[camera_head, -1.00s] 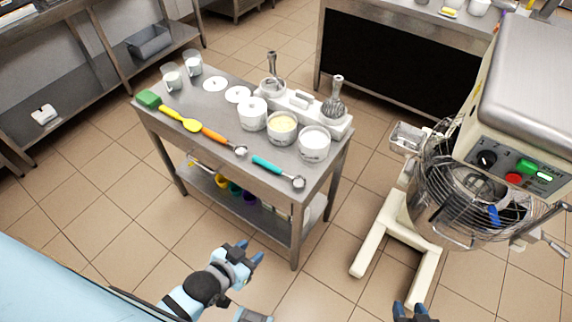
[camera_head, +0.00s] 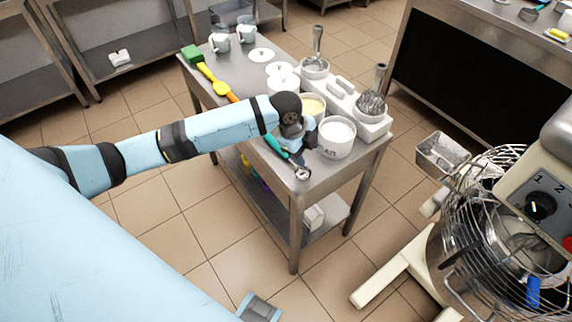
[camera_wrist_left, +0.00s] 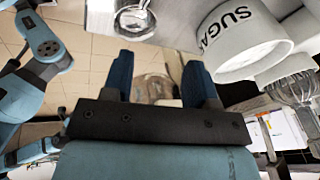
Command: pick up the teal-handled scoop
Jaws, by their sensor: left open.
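The teal-handled scoop (camera_head: 275,147) lies near the front edge of the steel table, its round metal bowl toward the right corner. My left arm reaches over the table and partly hides the handle. My left gripper (camera_head: 299,148) is over the scoop, beside the white sugar pot. In the left wrist view its two blue fingers (camera_wrist_left: 159,75) are apart with nothing between them. The scoop's metal bowl (camera_wrist_left: 134,19) shows at the top of that view, beyond the fingers. Whether the fingers touch the scoop I cannot tell. My right gripper is not in view.
The white sugar pot (camera_head: 337,139) stands close to the gripper and shows in the left wrist view (camera_wrist_left: 238,40). A mixer (camera_head: 500,235) stands at right.

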